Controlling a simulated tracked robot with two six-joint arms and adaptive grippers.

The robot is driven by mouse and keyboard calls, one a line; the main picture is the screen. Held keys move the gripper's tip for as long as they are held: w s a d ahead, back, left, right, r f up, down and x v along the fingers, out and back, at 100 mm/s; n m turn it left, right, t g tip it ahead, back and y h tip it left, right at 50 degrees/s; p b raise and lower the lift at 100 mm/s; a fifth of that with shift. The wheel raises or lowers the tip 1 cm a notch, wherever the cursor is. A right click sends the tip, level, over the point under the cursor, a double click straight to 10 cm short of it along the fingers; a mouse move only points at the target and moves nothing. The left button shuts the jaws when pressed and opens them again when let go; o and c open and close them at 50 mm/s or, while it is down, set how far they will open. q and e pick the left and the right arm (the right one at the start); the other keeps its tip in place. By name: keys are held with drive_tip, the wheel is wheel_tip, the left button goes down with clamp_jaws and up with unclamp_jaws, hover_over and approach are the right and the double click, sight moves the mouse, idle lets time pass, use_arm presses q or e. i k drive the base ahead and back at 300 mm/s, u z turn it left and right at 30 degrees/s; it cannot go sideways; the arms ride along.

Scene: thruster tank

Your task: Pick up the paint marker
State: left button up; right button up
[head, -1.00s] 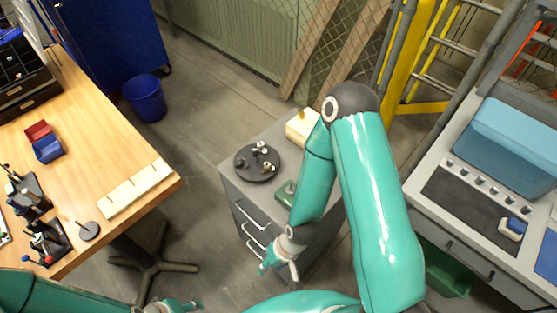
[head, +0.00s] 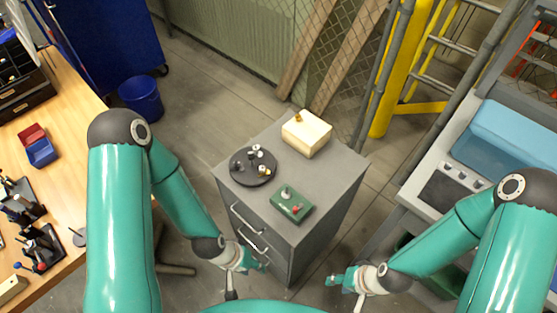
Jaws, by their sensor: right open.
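I cannot make out for sure which small item is the paint marker. A grey drawer cabinet (head: 330,188) stands ahead. On its top are a dark round tray (head: 240,174) with several small dark and white pieces, a cream block (head: 306,136) with a small yellow piece on it, and a green box (head: 290,206) with a grey knob and a red piece. My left gripper (head: 246,281) is open and empty in front of the cabinet's drawers. My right gripper (head: 344,292) is open and empty, low and right of the cabinet's near corner.
A wooden bench (head: 75,110) on the left holds red and blue bins (head: 40,148) and dark tool stands (head: 38,245). A blue bucket (head: 141,98) stands on the floor. A grey counter with a blue basin (head: 505,137) is on the right. Yellow posts (head: 395,80) stand behind.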

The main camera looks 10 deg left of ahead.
sight(26, 203)
drive_tip(key=u, duration=0.05)
drive_tip(key=k, duration=1.35)
drive_tip(key=u, duration=0.3)
drive_tip(key=i, duration=1.5)
drive_tip(key=u, duration=0.1)
drive_tip(key=k, duration=0.5)
drive_tip(key=z, duration=1.25)
drive_tip(key=i, duration=0.1)
drive_tip(key=u, duration=2.7)
